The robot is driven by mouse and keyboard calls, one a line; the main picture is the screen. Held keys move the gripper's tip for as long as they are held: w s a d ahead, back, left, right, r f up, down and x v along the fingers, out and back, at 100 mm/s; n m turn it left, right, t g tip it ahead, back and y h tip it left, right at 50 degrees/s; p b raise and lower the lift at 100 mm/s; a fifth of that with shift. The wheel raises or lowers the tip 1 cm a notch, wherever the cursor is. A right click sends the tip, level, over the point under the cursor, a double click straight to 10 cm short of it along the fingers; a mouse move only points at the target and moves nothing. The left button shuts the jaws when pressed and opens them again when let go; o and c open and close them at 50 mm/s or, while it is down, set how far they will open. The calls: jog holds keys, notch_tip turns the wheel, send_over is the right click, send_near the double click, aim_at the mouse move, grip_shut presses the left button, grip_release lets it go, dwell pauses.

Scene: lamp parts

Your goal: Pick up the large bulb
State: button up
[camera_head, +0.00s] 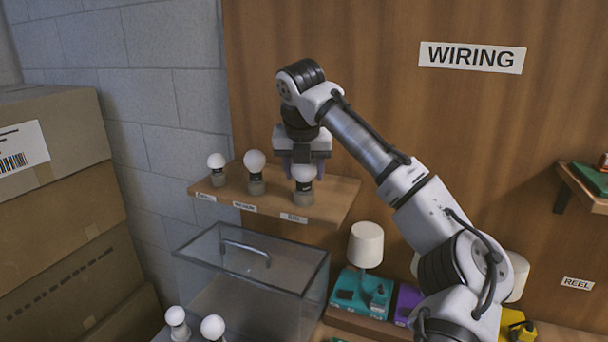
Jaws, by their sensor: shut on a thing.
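The large bulb (304,173), a white globe with a grey base, stands upright at the right end of the wooden wall shelf (335,205), behind a small label that is hard to read. My gripper (304,171) points down over it, with its purple fingers on either side of the globe. It is shut on the bulb. The bulb's lower part is at a grey holder on the shelf; I see no clear gap under it. The top of the globe is partly hidden by the gripper body.
A medium bulb (255,161) and a small bulb (216,161) stand to the left on the same shelf. Below is a clear lidded box (290,275) with a handle. A white-shaded lamp (366,245) stands right of it. Cardboard boxes (55,200) are stacked at left.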

jog(key=shift+r, duration=0.1)
notch_tip(320, 180, up, 19)
jog(key=shift+r, duration=0.2)
dwell(0.6)
